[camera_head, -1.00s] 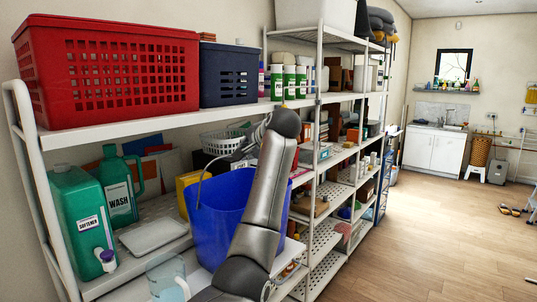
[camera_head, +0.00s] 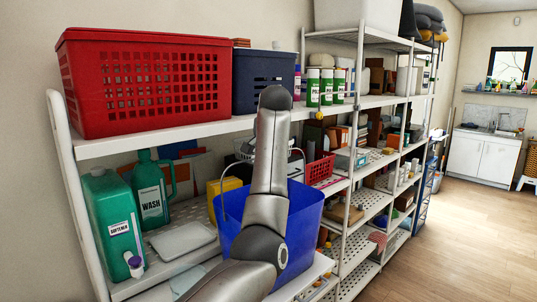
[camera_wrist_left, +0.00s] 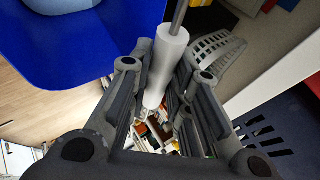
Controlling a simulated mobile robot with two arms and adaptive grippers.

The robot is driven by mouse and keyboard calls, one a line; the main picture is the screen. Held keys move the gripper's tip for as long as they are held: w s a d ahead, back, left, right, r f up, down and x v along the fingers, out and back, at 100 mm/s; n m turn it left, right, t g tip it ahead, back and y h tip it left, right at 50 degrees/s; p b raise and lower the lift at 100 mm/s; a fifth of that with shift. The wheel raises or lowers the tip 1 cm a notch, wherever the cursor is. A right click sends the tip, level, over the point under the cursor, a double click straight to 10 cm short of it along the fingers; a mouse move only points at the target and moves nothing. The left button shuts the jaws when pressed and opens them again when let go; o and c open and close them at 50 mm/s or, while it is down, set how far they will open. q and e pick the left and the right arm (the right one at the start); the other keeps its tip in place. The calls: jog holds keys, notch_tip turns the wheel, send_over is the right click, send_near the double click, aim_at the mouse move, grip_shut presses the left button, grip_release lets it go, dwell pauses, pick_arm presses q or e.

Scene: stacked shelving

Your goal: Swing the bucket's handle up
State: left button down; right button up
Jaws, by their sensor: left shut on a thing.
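The blue bucket (camera_head: 304,222) stands on the lower shelf in the head view, partly covered by my arm. Its thin wire handle (camera_head: 222,190) shows on both sides of my arm and arches up above the rim. In the left wrist view, the bucket (camera_wrist_left: 75,45) fills the upper left. The handle's white grip (camera_wrist_left: 164,62) lies between the fingers of my left gripper (camera_wrist_left: 166,80), which is shut on it. In the head view, my arm hides most of this gripper and the top of the handle. My right gripper is not in view.
A green softener jug (camera_head: 112,228) and a green wash bottle (camera_head: 151,190) stand left of the bucket. A red basket (camera_head: 145,82) and a dark blue basket (camera_head: 262,78) sit on the shelf (camera_head: 150,137) above. Open floor (camera_head: 440,250) lies to the right.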

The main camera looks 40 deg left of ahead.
pick_arm(q)
jog(key=c, duration=1.7)
grip_release()
jog(key=shift+a+r, duration=0.15)
jog(key=shift+r, duration=0.2)
jog(key=shift+o, duration=1.4)
jog(key=shift+s, duration=0.15)
jog(key=shift+o, duration=0.5)
jog(key=shift+s, duration=0.2)
jog(key=shift+d, duration=0.2)
jog(key=v, duration=1.2)
